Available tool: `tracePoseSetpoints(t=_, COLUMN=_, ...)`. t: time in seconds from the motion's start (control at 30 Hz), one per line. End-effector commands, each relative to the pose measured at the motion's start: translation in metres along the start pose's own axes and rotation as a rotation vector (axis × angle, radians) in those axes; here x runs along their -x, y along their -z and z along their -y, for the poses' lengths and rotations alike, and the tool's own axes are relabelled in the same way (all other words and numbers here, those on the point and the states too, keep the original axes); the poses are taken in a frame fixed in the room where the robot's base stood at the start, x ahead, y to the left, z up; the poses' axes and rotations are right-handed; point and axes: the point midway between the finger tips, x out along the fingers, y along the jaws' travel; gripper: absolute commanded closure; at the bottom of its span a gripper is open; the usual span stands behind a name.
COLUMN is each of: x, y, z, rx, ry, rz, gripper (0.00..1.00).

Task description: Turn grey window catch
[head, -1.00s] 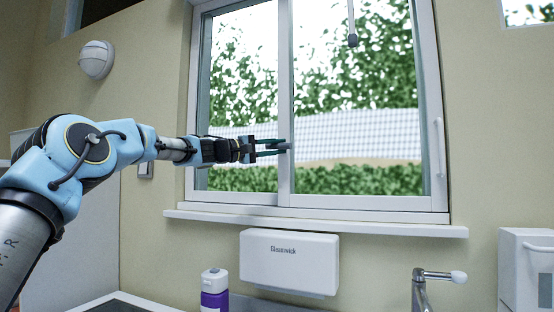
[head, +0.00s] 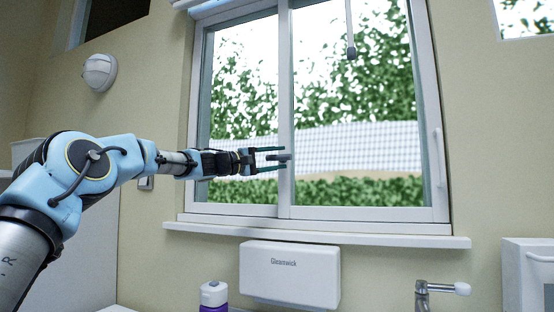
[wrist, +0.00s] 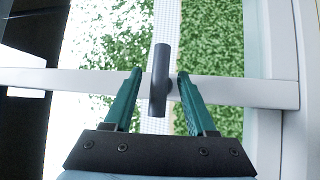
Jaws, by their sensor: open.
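The grey window catch (head: 282,157) sits on the white middle upright of the sliding window. In the wrist view the catch (wrist: 159,80) is a dark grey lever, lying across the white frame bar and sticking out past it on both sides. My gripper (head: 283,158) reaches in from the left at the catch's height. Its two green fingers (wrist: 157,78) are open, one on each side of the lever, with a visible gap to it on both sides. In the head view the catch shows small between the fingertips.
The white window sill (head: 320,237) runs below the arm. A cord (head: 350,35) hangs in front of the right pane.

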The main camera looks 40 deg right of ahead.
Motion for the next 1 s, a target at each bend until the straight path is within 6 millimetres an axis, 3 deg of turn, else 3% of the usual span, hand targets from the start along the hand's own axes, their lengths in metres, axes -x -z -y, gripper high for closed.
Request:
tracePoseSetpoints(t=0.17, x=0.011, y=0.001, z=0.002, rx=-0.002, ry=0.0, rz=-0.002, gripper=0.44)
tracePoseSetpoints(t=0.6, x=0.091, y=0.001, z=0.003, rx=-0.001, ry=0.001, rz=-0.003, gripper=0.44)
tracePoseSetpoints(t=0.8, x=0.107, y=0.0, z=0.001, rx=0.0, ry=0.0, rz=-0.001, gripper=0.44)
tracePoseSetpoints(t=1.0, x=0.108, y=0.0, z=0.0, rx=0.0, ry=0.0, rz=0.0, gripper=0.44)
